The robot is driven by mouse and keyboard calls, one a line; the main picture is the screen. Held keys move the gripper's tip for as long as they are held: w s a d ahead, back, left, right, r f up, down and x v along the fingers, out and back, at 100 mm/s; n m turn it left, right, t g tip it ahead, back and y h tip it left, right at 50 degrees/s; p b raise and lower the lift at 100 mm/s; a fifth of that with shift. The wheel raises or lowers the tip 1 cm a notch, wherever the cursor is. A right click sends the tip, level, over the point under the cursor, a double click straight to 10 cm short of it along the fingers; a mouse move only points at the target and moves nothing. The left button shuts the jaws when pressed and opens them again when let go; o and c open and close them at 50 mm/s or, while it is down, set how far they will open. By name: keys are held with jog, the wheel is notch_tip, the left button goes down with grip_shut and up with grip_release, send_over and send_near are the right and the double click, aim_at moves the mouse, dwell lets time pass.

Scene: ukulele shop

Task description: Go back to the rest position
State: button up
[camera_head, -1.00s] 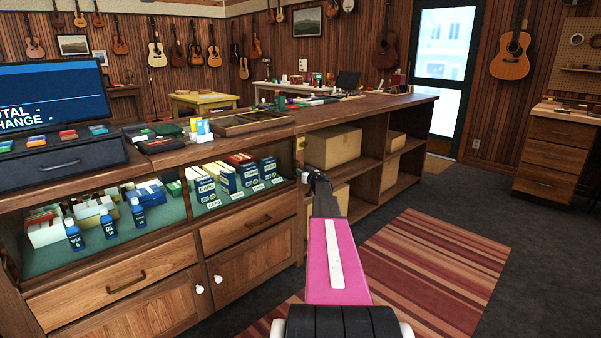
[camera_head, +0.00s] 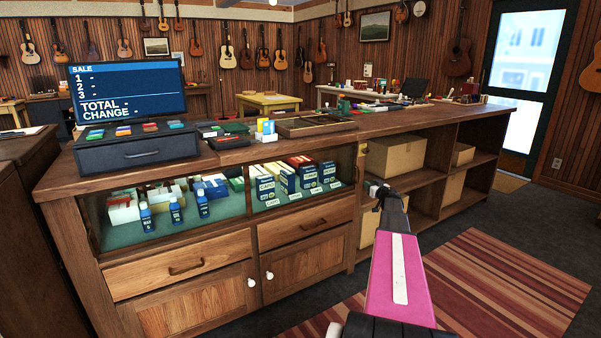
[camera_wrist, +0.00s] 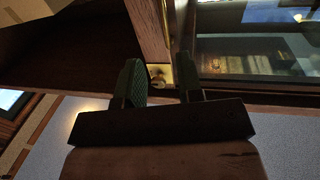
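My arm with its pink link (camera_head: 398,280) reaches forward at the lower right of the head view. My gripper (camera_head: 376,189) is at its far end, in front of the wooden counter's shelf side, close to the post right of the glass display. In the wrist view the two dark fingers of my gripper (camera_wrist: 161,80) stand apart, with a gap between them. A small pale, brownish patch shows in the gap; I see nothing clearly held. Whether the fingers touch the counter cannot be told.
The wooden counter (camera_head: 214,247) with glass-fronted goods spans the middle. A sale screen (camera_head: 130,88) and grey drawer box (camera_head: 135,150) stand on it. Cardboard boxes (camera_head: 396,158) sit in its shelves. A striped rug (camera_head: 500,285) lies on open floor at right. A dark cabinet (camera_head: 30,240) is at left.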

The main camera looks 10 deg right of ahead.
jog(key=s+a+f+m+g+h, duration=0.35)
jog(key=s+a, duration=0.35)
jog(key=a, duration=0.4)
jog(key=s+a+f+m+g+h, duration=0.2)
jog(key=s+a+f+g+h, duration=0.2)
jog(key=s+a, duration=0.5)
jog(key=s+a+f+n+g+y, duration=0.2)
jog(key=s+a+g, duration=0.3)
jog(key=s+a, duration=0.7)
jog(key=s+a+f+n+g+y, duration=0.2)
jog(key=s+a+f+g+y, duration=0.1)
jog(key=s+a, duration=1)
jog(key=shift+a+f+g, duration=0.25)
jog(key=shift+f+g, duration=0.25)
jog(key=shift+g, duration=0.65)
